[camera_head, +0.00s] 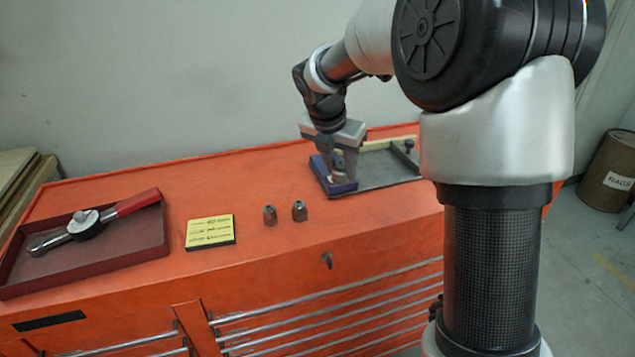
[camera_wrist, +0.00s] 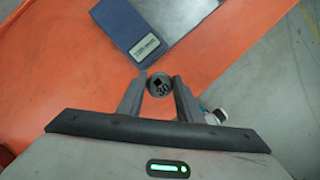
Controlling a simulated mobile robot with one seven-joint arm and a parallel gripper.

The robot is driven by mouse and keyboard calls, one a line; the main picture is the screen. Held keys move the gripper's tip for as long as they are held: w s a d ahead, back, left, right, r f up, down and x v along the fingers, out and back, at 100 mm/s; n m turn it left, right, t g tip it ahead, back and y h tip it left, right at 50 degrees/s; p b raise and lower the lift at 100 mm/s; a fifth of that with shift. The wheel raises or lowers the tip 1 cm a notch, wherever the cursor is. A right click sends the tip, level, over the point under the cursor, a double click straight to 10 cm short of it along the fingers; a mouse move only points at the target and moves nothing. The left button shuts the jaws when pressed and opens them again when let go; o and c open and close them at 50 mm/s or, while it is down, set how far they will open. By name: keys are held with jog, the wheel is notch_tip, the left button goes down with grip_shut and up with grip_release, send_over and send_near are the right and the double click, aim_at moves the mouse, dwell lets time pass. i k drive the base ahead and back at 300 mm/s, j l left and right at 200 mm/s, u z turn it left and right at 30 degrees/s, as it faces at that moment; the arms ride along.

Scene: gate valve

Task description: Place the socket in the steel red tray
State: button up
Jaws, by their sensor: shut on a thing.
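My gripper (camera_head: 343,163) is at the right part of the orange tool chest, over or close beside a blue block. In the wrist view my gripper (camera_wrist: 160,82) is shut on a dark round socket (camera_wrist: 159,88) marked "30", end-on between the fingertips. The held socket is hard to make out in the head view. The dark red steel tray (camera_head: 120,262) lies at the left of the chest, well away from my gripper. A torque wrench (camera_head: 88,223) with a red handle lies in it. Two more sockets, one (camera_head: 270,215) left of the other (camera_head: 299,211), stand mid-chest.
The blue block (camera_head: 340,188) with a label also shows in the wrist view (camera_wrist: 128,28). A grey tray (camera_head: 385,172) lies beside it. A yellow note pad (camera_head: 209,231) lies between the red tray and the loose sockets. The chest top behind them is clear.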

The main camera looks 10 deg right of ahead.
aim_at(112, 253)
jog(key=j+u, duration=0.25)
jog(key=j, duration=0.3)
jog(key=i+j+u, duration=0.1)
jog(key=j+u, duration=0.15)
jog(key=j, duration=0.25)
jog(key=i+j+u, duration=0.25)
jog(key=j, duration=0.25)
jog(key=k+j, duration=0.05)
jog(key=k, duration=0.05)
